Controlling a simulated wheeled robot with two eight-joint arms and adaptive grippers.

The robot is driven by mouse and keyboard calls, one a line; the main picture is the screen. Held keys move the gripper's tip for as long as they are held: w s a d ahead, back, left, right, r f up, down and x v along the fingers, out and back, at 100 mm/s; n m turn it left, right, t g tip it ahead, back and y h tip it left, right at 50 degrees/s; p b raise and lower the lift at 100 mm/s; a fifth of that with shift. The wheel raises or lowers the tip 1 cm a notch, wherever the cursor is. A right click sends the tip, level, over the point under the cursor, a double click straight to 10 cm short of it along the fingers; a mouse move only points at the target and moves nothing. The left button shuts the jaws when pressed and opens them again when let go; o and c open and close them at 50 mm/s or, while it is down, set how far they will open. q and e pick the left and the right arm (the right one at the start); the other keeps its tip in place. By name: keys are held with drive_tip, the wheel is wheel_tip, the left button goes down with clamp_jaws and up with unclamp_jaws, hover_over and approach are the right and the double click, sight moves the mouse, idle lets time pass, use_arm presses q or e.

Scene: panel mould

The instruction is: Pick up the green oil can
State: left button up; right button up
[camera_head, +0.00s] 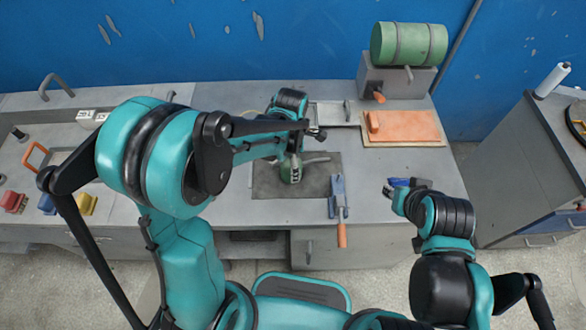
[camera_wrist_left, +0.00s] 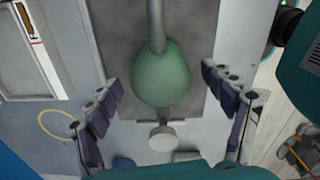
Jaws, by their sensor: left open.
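The green oil can (camera_head: 291,168) stands on a dark mat (camera_head: 322,178) on the grey workbench, partly hidden by my left gripper in the head view. In the left wrist view its green body (camera_wrist_left: 161,75) sits between my left gripper's fingers, with a grey spout running up the picture. My left gripper (camera_wrist_left: 166,108) is open, with a clear gap between each finger and the can. My left gripper also shows over the can in the head view (camera_head: 294,160). My right gripper (camera_head: 397,188) is over the bench's right part, and its finger opening is not clear.
A tool with an orange handle (camera_head: 340,215) lies right of the mat. An orange block on a board (camera_head: 402,127) and a green drum on a stand (camera_head: 409,44) are at the back right. Coloured blocks (camera_head: 48,204) are at the left.

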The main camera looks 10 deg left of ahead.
use_arm(q)
wheel_tip(320, 180, down, 4)
drive_tip(key=shift+d+r+b, duration=0.1)
drive_tip(key=shift+r+b, duration=0.05)
drive_tip(key=shift+b, duration=0.45)
drive_tip(key=c, duration=1.5)
drive_tip(key=shift+r, duration=0.15)
